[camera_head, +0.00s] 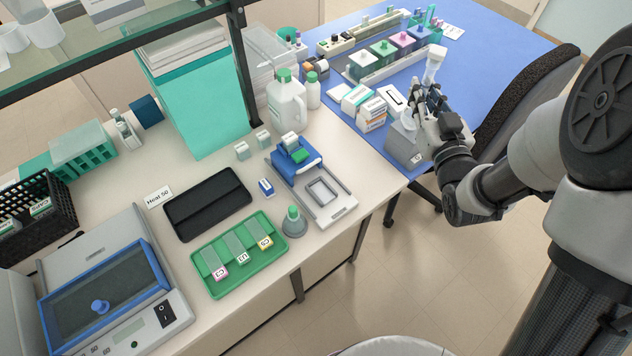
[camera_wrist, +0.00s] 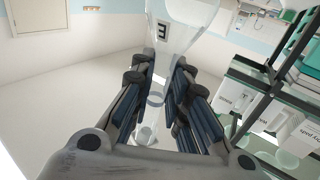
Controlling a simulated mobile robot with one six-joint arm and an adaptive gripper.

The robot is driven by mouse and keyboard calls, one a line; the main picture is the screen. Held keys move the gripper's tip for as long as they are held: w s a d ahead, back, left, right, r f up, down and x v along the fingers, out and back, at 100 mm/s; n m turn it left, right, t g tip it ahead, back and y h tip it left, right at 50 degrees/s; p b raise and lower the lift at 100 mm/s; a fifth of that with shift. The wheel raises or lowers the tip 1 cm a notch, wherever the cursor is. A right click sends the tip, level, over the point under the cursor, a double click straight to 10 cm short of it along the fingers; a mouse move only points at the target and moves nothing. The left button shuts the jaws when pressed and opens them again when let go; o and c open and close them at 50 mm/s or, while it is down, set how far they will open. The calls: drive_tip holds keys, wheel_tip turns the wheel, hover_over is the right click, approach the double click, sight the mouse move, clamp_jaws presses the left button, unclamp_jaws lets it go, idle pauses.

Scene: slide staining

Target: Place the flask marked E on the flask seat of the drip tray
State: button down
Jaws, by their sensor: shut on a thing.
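My gripper (camera_head: 424,98) is raised over the near right edge of the blue table in the head view. Its fingers (camera_wrist: 159,75) are shut on a clear flask (camera_wrist: 176,28) with a black E label, which juts out beyond the fingertips in the wrist view. In the head view a pale flask (camera_head: 433,65) shows just above the fingers; its label cannot be read there. The drip tray and its flask seat cannot be made out for certain.
The pale bench holds a green slide tray (camera_head: 218,288) and a blue-grey device (camera_head: 338,207). A chair (camera_head: 520,90) stands close to my arm.

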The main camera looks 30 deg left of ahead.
drive_tip(key=s+a+n+g+y, duration=0.4)
drive_tip(key=s+a+g, duration=0.15)
drive_tip(key=a, duration=0.45)
drive_tip(key=shift+t, duration=0.35)
wheel_tip(320, 180, down, 21)
drive_tip(key=b, duration=0.6)
drive_tip(key=shift+r, duration=0.2)
drive_tip(key=shift+f, duration=0.1)
drive_tip(key=shift+f, duration=0.1)
drive_tip(key=c, duration=1.6)
unclamp_jaws()
drive_tip(key=shift+o, duration=0.2)
drive_tip(key=shift+r, duration=0.2)
drive_tip(key=p+v, duration=0.1)
drive_tip(key=v, duration=1.1)
drive_tip(key=shift+f, duration=0.15)
